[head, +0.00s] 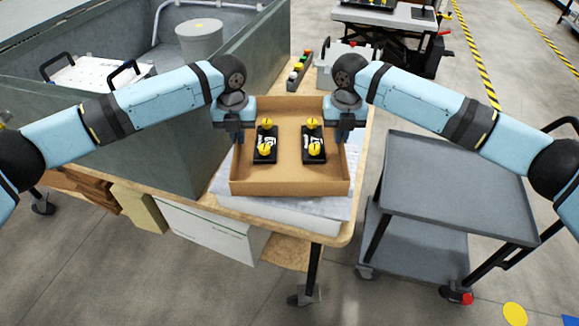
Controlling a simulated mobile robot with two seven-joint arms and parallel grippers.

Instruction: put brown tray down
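The brown tray (290,188) is an open box at the near end of the wooden table. Two black devices with yellow knobs, a left one (265,146) and a right one (313,146), lie in it. My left gripper (236,138) is at the tray's left wall and my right gripper (345,134) is at its right wall. The fingers are partly hidden by the walls and wrists, and I cannot tell whether they are closed on the walls. The tray looks level, over a grey-white sheet (285,216); whether it touches the sheet is unclear.
A large grey bin (150,135) stands on the table to the left. A narrow holder with coloured buttons (299,72) lies behind the tray. A grey cart (450,185) with an empty top stands to the right, apart from the table (343,238).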

